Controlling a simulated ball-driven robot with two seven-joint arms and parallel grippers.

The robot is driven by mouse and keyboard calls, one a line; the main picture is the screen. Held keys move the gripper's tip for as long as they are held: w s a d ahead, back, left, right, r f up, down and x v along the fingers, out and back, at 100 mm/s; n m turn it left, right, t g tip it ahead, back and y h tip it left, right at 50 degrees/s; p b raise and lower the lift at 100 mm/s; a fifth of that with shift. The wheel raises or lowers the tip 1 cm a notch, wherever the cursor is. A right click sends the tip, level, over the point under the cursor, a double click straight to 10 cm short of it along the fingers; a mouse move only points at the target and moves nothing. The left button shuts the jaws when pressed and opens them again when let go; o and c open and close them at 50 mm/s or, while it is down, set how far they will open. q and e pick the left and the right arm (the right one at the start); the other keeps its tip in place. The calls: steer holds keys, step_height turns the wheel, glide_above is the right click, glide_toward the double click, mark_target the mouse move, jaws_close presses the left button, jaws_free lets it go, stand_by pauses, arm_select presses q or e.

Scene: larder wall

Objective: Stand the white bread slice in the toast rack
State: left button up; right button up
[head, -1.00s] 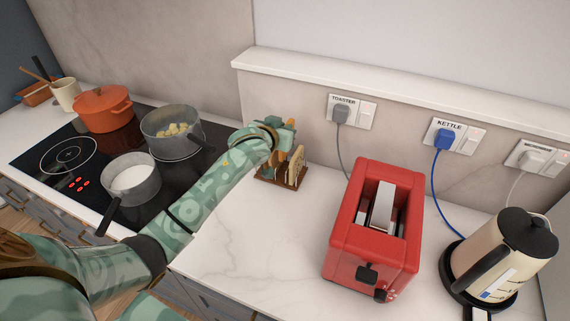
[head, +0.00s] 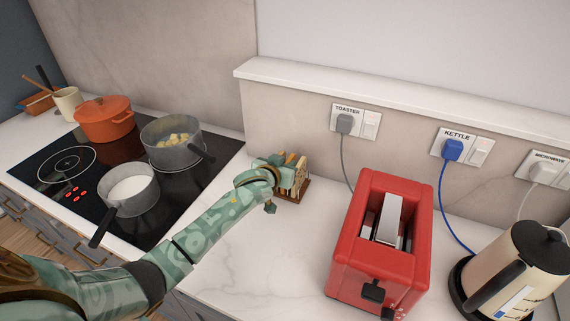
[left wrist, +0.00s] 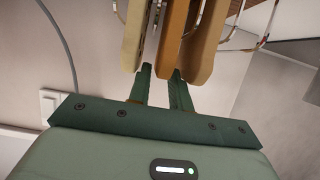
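The toast rack (head: 303,187), brown with thin wires, stands on the counter left of the toaster, with slices in it. My left gripper (head: 287,166) is low at the rack's left side in the head view. In the left wrist view, its two green fingers (left wrist: 160,82) reach the near ends of the slices with a narrow gap between them. A pale slice (left wrist: 132,38), a brown slice (left wrist: 172,35) and a tan slice (left wrist: 205,38) stand side by side there. I cannot tell which is the white one, or whether the fingers press on the brown one. My right gripper is not in view.
The red toaster (head: 383,245) stands right of the rack, with the kettle (head: 512,270) beyond it. Left is the black hob (head: 65,163) with an orange pot (head: 103,120) and two grey saucepans. A backsplash wall with sockets rises behind. The counter before the rack is clear.

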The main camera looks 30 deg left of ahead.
arm_select(q)
steer(key=shift+r, duration=0.1)
steer(key=shift+s+r, duration=0.2)
steer(key=shift+s, duration=0.05)
steer(key=p+v, duration=0.3)
steer(key=v, duration=0.8)
steer(key=shift+s, duration=0.25)
stand_by(1.1)
